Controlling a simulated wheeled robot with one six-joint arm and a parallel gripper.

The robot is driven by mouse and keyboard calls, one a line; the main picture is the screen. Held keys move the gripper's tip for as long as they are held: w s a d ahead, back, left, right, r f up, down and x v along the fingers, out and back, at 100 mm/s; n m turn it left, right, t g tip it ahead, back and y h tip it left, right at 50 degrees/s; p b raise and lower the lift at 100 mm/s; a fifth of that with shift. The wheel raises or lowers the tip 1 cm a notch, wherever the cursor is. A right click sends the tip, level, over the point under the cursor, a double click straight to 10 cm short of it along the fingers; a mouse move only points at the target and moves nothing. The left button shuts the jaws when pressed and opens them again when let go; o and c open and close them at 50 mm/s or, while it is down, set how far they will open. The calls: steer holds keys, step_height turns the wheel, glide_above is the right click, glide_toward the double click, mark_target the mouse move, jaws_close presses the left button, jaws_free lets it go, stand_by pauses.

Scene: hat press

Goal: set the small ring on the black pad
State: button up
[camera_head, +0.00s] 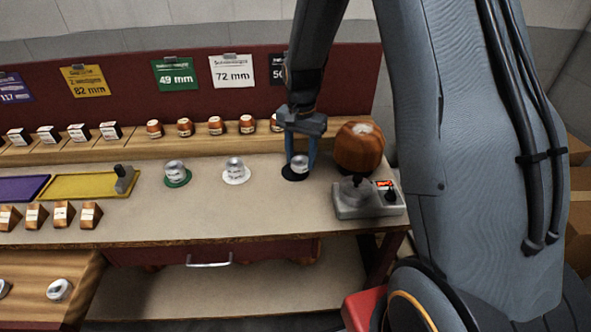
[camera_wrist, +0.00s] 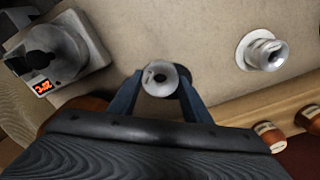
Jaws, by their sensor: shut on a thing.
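My gripper (camera_head: 301,166) is shut on the small ring (camera_head: 299,162), a silvery metal piece, at the right part of the bench. In the wrist view the ring (camera_wrist: 159,78) sits between the two blue-grey fingertips. The round black pad (camera_head: 289,176) is under the ring in the head view. In the wrist view a dark part of the pad (camera_wrist: 184,74) shows just right of the ring. The ring is at or just above the pad; I cannot tell if it touches.
A grey device with a red display (camera_head: 354,203) and a wooden hat block (camera_head: 359,148) stand close right of my gripper. Similar metal pieces stand on a white pad (camera_head: 236,178) and a green pad (camera_head: 178,182) to the left. The bench front is clear.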

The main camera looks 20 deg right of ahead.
mark_target(296, 161)
steer(key=w+r+m, duration=0.4)
steer(key=w+m, duration=0.1)
steer(key=m, duration=0.4)
steer(key=shift+m, duration=0.3)
steer(key=shift+f+p, duration=1.8)
steer(key=shift+f, duration=3.05)
steer(key=shift+f, duration=0.1)
steer(key=o, duration=1.2)
steer(key=shift+c, duration=0.2)
